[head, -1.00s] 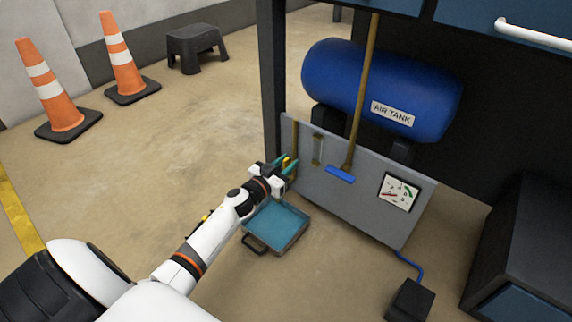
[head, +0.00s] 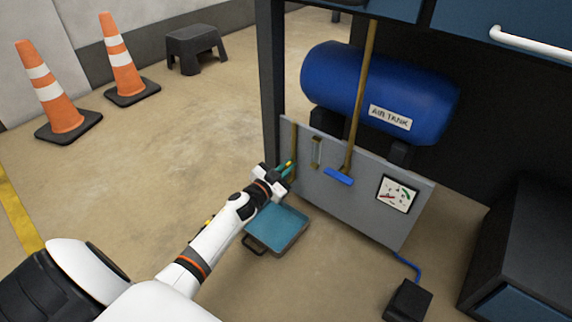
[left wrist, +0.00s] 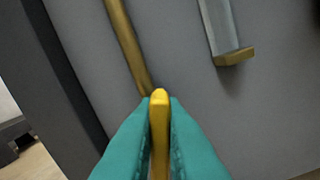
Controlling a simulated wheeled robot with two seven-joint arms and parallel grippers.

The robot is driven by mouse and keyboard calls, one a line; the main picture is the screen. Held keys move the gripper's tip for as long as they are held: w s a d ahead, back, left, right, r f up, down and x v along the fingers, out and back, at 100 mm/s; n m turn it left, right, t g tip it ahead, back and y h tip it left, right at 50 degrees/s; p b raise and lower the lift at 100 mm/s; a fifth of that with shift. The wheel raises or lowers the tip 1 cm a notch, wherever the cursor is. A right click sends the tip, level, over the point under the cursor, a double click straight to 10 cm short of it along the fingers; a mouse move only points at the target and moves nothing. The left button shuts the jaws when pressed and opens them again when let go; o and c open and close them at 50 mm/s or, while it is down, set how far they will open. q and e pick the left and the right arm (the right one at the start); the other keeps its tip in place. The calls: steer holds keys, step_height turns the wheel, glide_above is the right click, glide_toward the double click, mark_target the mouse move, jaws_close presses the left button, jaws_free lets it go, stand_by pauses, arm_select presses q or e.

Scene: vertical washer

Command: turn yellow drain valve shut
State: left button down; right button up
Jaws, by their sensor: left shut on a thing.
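The yellow drain valve handle (left wrist: 159,130) shows in the left wrist view, clamped between the two teal fingers of my left gripper (left wrist: 160,140). In that view the handle runs upright in the picture, below the end of a brass pipe (left wrist: 128,45). In the head view my left gripper (head: 284,171) is at the left end of the grey panel (head: 340,205), and only a small bit of yellow (head: 290,163) shows at its fingers. The valve body is mostly hidden by the gripper. My right gripper is not in view.
A blue air tank (head: 380,90) stands behind the panel, which bears a gauge (head: 397,194) and a blue lever (head: 339,176). Two cones (head: 124,55) and a stool (head: 195,47) stand far left on open floor.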

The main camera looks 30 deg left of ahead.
arm_select(q)
steer(key=m, duration=0.2)
steer(key=shift+d+f+m, duration=0.1)
steer(key=shift+d+m, duration=0.15)
steer(key=shift+m, duration=0.15)
steer(key=m, duration=0.3)
steer(key=shift+d+f+m, duration=0.25)
steer(key=shift+f+m, duration=0.05)
steer(key=m, duration=0.3)
steer(key=shift+d+f+m, duration=0.1)
steer(key=shift+f+m, duration=0.2)
steer(key=shift+d+f+m+b, duration=0.1)
steer(key=shift+m+b, duration=0.15)
steer(key=shift+m, duration=0.4)
steer(key=shift+a+f+m+b, duration=0.1)
steer(key=shift+m+b, duration=0.15)
steer(key=shift+m, duration=0.45)
steer(key=shift+d+f+m+b, duration=0.1)
steer(key=shift+m+b, duration=0.15)
steer(key=shift+m, duration=0.4)
steer(key=c, duration=1.5)
jaws_free()
steer(key=shift+s, duration=0.1)
